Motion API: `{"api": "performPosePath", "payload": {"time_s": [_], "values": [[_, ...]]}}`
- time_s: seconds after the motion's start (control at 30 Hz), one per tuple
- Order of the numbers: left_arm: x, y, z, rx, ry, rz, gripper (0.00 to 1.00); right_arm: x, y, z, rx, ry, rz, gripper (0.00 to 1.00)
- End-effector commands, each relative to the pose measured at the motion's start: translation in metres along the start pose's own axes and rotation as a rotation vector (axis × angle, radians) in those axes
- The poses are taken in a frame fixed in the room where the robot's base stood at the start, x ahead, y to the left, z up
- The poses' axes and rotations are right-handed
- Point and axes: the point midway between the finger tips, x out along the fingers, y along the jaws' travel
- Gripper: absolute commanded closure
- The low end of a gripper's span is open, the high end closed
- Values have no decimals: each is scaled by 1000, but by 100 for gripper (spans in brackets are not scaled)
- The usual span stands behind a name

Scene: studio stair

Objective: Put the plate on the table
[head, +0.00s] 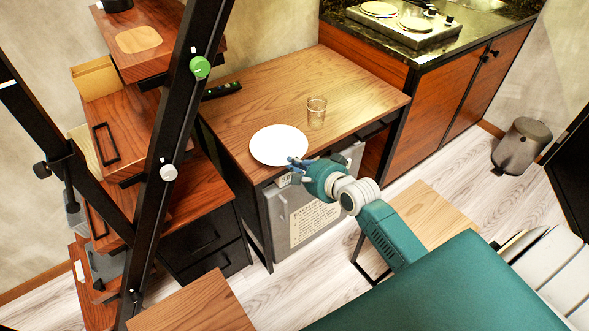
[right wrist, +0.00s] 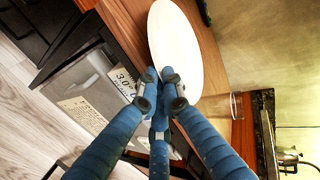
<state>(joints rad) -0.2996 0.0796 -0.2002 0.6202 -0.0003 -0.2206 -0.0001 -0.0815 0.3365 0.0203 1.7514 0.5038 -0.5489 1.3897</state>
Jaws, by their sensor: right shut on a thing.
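The white round plate (head: 279,145) is over the front left part of the wooden table (head: 250,97), by its front edge. My right gripper (head: 299,164) is shut on the plate's near rim. In the right wrist view the blue fingers (right wrist: 160,88) close on the rim of the plate (right wrist: 188,45), which extends over the wooden top (right wrist: 215,50). I cannot tell whether the plate's underside touches the table. My left gripper is not in view.
A clear glass (head: 316,113) stands on the table right of the plate. A dark object with green marks (head: 222,90) lies at the back left. Black-framed stairs (head: 160,170) stand left, a counter with hotplates (head: 400,27) back right. The table's back middle is clear.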

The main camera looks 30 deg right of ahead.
Motion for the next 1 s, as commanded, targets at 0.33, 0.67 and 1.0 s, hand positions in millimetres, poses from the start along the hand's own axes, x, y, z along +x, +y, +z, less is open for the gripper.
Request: {"api": "performPosePath", "payload": {"time_s": [0.33,0.67,1.0], "values": [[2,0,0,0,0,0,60,8,15,0,-1,1,-6,100],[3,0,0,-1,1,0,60,9,20,0,-1,0,-1,76],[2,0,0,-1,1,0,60,6,17,0,0,0,0,76]]}}
